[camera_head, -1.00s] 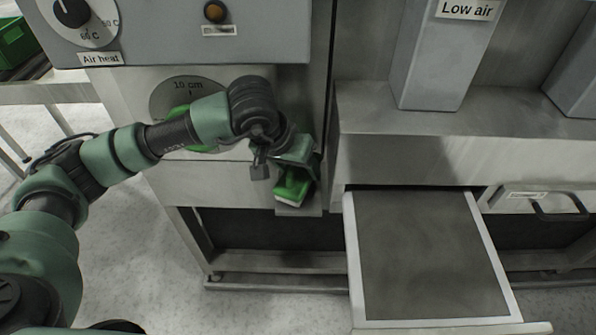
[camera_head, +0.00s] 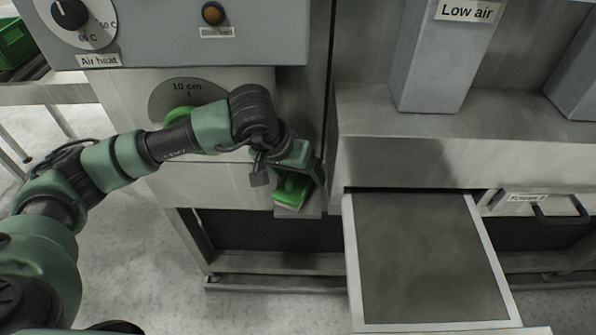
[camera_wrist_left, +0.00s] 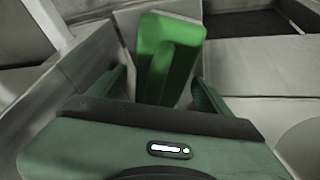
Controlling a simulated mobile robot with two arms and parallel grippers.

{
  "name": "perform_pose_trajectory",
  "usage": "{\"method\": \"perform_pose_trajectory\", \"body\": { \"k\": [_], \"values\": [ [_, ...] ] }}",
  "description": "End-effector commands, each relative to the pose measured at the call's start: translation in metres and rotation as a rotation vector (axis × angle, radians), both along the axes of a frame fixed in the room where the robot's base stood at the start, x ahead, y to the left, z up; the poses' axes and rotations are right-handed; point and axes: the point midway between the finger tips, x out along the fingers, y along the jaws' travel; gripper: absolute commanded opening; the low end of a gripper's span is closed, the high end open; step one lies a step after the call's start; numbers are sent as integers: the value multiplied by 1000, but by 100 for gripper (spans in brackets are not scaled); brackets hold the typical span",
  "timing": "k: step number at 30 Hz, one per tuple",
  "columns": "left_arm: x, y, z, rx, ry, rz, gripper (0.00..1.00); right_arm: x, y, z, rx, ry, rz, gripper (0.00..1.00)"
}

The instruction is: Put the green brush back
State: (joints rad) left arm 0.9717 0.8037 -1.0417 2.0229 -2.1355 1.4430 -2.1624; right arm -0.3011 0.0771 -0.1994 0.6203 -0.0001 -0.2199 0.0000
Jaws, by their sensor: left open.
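The green brush (camera_head: 291,190), with a paler underside, is at a small metal ledge (camera_head: 311,207) on the machine's front. My left gripper (camera_head: 298,170) is open at the brush and partly covers it in the head view. In the left wrist view the brush (camera_wrist_left: 168,60) lies between the two spread fingers (camera_wrist_left: 164,88), its handle running towards the palm. Whether either finger touches it, and how the brush rests on the ledge, I cannot tell. My right gripper is out of view.
An open drawer or tray with a dark flat surface and pale rim (camera_head: 350,262) juts out right of the brush. A green round part (camera_head: 180,114) sits behind my left arm below a dial plate. A closed handled drawer (camera_head: 545,205) is at far right.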

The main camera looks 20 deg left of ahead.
Motion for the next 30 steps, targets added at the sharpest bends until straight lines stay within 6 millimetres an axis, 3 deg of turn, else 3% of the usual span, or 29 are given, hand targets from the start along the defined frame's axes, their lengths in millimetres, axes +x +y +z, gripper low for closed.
{"method": "perform_pose_trajectory", "body": {
  "k": [18,30],
  "values": [
    [-39,21,101,-1,-4,-1,79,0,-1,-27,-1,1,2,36],
    [-43,24,112,-1,-1,0,79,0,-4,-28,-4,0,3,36]
  ]
}}
